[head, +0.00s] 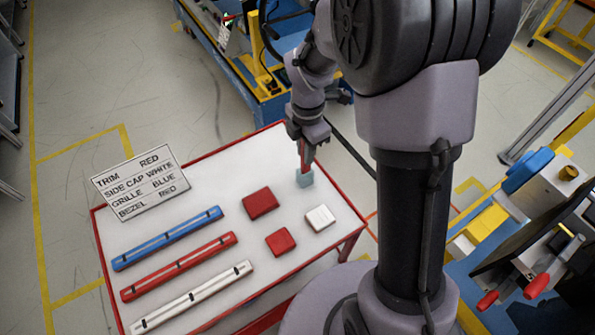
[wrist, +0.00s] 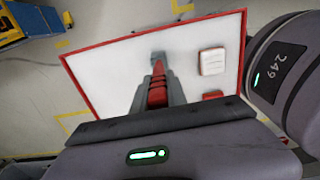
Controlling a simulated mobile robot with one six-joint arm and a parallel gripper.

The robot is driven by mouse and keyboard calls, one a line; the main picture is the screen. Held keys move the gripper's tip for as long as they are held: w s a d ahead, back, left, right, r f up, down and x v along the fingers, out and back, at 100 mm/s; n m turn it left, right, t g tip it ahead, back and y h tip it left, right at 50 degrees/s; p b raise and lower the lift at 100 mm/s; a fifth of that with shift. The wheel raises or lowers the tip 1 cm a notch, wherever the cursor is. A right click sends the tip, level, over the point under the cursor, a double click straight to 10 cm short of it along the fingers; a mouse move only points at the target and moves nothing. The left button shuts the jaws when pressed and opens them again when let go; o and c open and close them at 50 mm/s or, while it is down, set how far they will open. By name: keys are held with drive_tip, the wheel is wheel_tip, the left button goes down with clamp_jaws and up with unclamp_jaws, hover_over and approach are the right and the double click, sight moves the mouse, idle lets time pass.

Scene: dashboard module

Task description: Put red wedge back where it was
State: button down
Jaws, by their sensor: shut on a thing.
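My gripper (head: 307,143) points down over the far right part of the white table top and is shut on the red wedge (head: 304,158). The wedge is narrow and held roughly upright. Its lower end meets a small grey-blue block (head: 304,179) on the table; I cannot tell whether it touches it, sits in it or is just above it. In the wrist view the red wedge (wrist: 158,90) lies between the grey fingers, and the grey-blue block (wrist: 158,58) shows just beyond its tip. The fingers hide the wedge's upper part.
The red-rimmed table (head: 225,170) also bears two red blocks (head: 260,204) (head: 281,241), a white block (head: 320,218), and blue (head: 168,239), red (head: 180,266) and white (head: 193,297) bars. A lettered sign (head: 140,183) stands at its left. Bare table surrounds the grey-blue block.

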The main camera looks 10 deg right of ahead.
wheel_tip(320, 180, down, 5)
drive_tip(key=shift+r+b, duration=0.1)
drive_tip(key=shift+b, duration=0.65)
drive_tip(key=shift+f, duration=0.25)
drive_tip(key=c, duration=1.3)
unclamp_jaws()
drive_tip(key=shift+r, duration=0.1)
